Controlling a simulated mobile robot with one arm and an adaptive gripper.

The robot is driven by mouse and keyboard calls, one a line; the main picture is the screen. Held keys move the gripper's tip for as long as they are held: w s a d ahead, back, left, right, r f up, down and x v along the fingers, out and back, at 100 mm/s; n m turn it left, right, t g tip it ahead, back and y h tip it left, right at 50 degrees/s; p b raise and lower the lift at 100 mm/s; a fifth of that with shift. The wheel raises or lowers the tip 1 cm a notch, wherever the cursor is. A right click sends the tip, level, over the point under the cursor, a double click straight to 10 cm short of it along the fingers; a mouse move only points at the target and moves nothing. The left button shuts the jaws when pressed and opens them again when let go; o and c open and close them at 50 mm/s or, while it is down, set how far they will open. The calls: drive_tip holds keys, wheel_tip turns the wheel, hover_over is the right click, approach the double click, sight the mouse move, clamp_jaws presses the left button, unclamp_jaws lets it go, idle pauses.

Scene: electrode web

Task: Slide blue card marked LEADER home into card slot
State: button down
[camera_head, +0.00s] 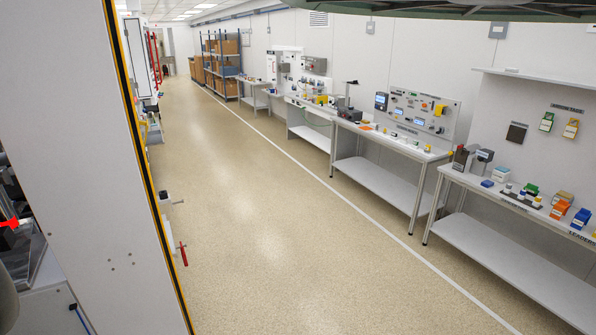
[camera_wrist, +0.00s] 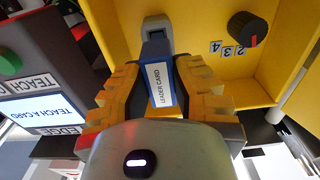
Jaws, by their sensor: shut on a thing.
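In the wrist view, the blue card (camera_wrist: 155,48) carries a white label reading LEADER CARD. My gripper (camera_wrist: 160,75) is shut on it, with a yellow-padded finger on each side. The card's far end points at a grey card slot (camera_wrist: 154,22) with a dark opening, set in a yellow panel. The far end is at or just short of the slot's mouth; I cannot tell whether it has entered. My gripper is not in view in the head view, and neither is the slot.
In the wrist view, a black knob (camera_wrist: 247,29) with numbers beside it sits right of the slot. A screen reading TEACH A CARD (camera_wrist: 40,113) and a green button (camera_wrist: 9,62) are at left. A yellow side wall (camera_wrist: 290,50) stands at right. The head view shows clear floor (camera_head: 250,200) beside benches.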

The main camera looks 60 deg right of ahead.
drive_tip(key=shift+b+x, duration=0.4)
drive_tip(key=shift+x, duration=1)
drive_tip(key=c, duration=0.9)
unclamp_jaws()
drive_tip(key=shift+w, duration=0.1)
drive_tip(key=shift+o, duration=0.2)
drive_tip(key=shift+d, duration=0.1)
drive_tip(key=v, duration=1.1)
drive_tip(key=shift+s+d, duration=0.25)
drive_tip(key=shift+s, duration=0.1)
drive_tip(key=shift+w+d, duration=0.1)
drive_tip(key=shift+w, duration=0.05)
